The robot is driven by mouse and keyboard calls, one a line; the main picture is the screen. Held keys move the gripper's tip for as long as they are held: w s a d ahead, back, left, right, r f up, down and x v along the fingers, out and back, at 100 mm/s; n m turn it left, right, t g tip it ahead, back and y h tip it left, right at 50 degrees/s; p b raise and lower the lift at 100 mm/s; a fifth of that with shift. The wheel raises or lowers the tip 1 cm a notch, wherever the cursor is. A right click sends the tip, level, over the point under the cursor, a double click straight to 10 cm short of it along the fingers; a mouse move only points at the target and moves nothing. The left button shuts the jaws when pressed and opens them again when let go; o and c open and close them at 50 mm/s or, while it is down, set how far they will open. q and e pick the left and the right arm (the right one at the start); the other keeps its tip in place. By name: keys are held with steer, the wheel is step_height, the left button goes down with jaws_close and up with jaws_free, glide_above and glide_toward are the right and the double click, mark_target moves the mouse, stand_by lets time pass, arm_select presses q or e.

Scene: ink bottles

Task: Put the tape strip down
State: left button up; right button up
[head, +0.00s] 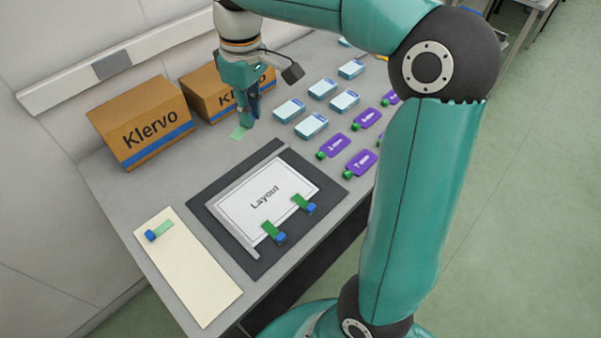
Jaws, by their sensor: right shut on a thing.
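My right gripper (247,115) points down over the back of the table, in front of the right-hand carton. It is shut on a pale green tape strip (238,132), which shows at its fingertips, close to the tabletop. I cannot tell whether the strip touches the table. Other green strips with blue ends lie at the front edge of the white Layout sheet (240,217), one at the left (271,230) and one at the right (300,203). Another lies on the cream board (195,280). My left gripper is out of view.
Two brown Klervo cartons, left (140,115) and right (205,92), stand along the wall. The Layout sheet lies on a dark mat (207,205). My right arm hides part of the table.

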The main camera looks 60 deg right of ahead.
mark_target(309, 170)
steer(key=s+d+m, duration=0.4)
steer(key=s+d, duration=0.3)
steer(key=d, duration=0.3)
step_height(309, 170, down, 20)
steer(key=shift+s+f+b, duration=0.1)
steer(key=shift+f+b, duration=0.05)
steer(key=shift+b, duration=0.55)
steer(key=shift+a, duration=0.1)
steer(key=shift+o, duration=1.4)
steer(key=shift+f, duration=0.1)
steer(key=o, duration=0.4)
